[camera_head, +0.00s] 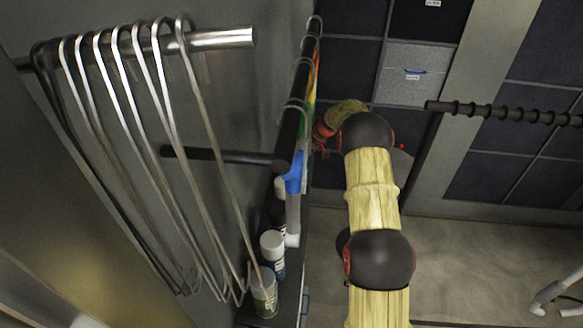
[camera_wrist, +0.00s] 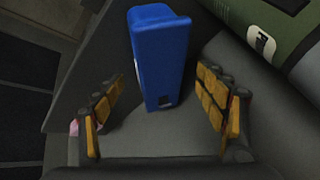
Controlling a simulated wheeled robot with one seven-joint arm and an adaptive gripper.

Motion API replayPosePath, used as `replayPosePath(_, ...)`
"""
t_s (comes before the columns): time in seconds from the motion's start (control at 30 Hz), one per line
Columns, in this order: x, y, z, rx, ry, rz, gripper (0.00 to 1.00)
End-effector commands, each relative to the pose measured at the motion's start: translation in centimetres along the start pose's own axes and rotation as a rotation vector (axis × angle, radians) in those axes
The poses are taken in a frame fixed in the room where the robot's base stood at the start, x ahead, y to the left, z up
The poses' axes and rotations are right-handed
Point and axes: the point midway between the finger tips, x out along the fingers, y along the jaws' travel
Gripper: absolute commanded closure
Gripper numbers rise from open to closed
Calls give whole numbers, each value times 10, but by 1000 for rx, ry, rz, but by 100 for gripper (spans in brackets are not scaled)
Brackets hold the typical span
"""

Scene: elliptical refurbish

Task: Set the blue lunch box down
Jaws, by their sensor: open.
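The blue lunch box (camera_wrist: 158,55) stands in the upper middle of the wrist view, its lower end on a dark grey surface (camera_wrist: 150,130). My gripper (camera_wrist: 160,82) is open, with one orange-padded finger on each side of the box. A gap shows between the box and each finger, so neither appears to touch it. In the head view my arm reaches up and away, and my gripper is mostly hidden behind the wrist and the dark rail. I cannot clearly pick out the lunch box there.
A green container with a white label (camera_wrist: 262,42) lies close to the right finger. In the head view, a dark rail (camera_head: 295,105) runs near my wrist. Metal hangers (camera_head: 140,130) hang at the left. A white-capped bottle (camera_head: 272,250) and a cup (camera_head: 264,295) stand on a narrow shelf.

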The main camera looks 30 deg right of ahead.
Motion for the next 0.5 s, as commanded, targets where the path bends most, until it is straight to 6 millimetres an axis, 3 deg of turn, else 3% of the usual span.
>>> replayPosePath(0.13,18,0,3,3,-3,-2,28)
replayPosePath(0.37,19,0,3,3,-3,-1,29)
replayPosePath(0.5,19,1,3,3,-3,-1,36)
